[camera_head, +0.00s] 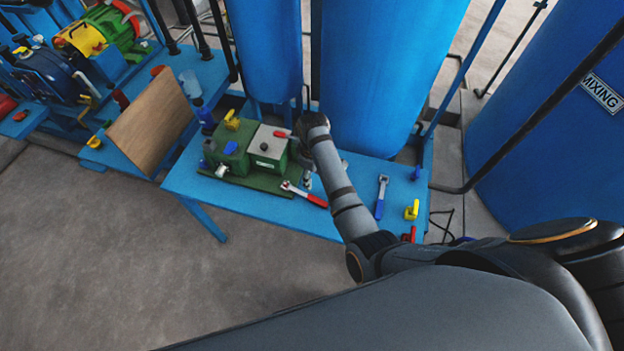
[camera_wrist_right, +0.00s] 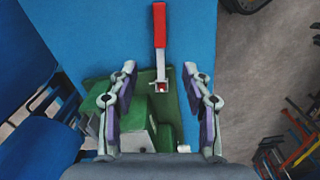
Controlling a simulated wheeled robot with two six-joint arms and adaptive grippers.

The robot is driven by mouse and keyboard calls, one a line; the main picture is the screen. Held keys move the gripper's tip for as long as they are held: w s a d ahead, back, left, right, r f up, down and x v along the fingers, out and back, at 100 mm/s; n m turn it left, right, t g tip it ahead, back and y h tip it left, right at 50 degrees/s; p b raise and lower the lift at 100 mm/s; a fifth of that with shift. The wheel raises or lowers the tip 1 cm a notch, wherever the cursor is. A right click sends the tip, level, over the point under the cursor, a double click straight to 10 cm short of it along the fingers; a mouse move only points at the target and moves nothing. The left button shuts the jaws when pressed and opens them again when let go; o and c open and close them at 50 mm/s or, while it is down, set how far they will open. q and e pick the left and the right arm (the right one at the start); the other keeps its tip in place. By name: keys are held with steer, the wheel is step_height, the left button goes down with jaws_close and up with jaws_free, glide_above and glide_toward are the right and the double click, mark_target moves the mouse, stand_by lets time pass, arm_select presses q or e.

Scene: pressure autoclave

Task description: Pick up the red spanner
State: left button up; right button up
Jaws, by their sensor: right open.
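The red spanner (camera_head: 315,200) lies at the front edge of the green machine's base, its red handle pointing right over the blue table. In the right wrist view the red spanner (camera_wrist_right: 160,28) points away from me. Its metal jaw end appears between my fingertips. My right gripper (camera_head: 307,182) is open, just behind the spanner in the head view and partly hidden by my arm. In the wrist view the right gripper (camera_wrist_right: 160,72) has both fingers spread and nothing between its pads. I cannot tell its exact height above the spanner. My left gripper is not in view.
The green machine (camera_head: 230,150) stands left of the gripper on the blue table (camera_head: 270,213). A blue-handled spanner (camera_head: 381,198) and a yellow valve part (camera_head: 411,210) lie to the right. A blue tank (camera_head: 385,75) rises behind. A brown board (camera_head: 150,125) stands at the left.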

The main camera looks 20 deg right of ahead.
steer(key=m, duration=0.5)
steer(key=m+b, duration=0.4)
steer(key=m, duration=2.6)
glide_above(309, 196)
steer(key=f, duration=0.9)
steer(key=shift+s+a+f, duration=0.15)
steer(key=shift+s+a, duration=0.05)
steer(key=shift+s, duration=0.1)
steer(key=f+b, duration=0.1)
steer(key=b, duration=0.1)
steer(key=f+b, duration=0.4)
steer(key=b, duration=0.1)
steer(key=shift+w+d+f, duration=0.15)
steer(key=shift+w, duration=0.25)
steer(key=shift+r, duration=0.2)
jaws_close()
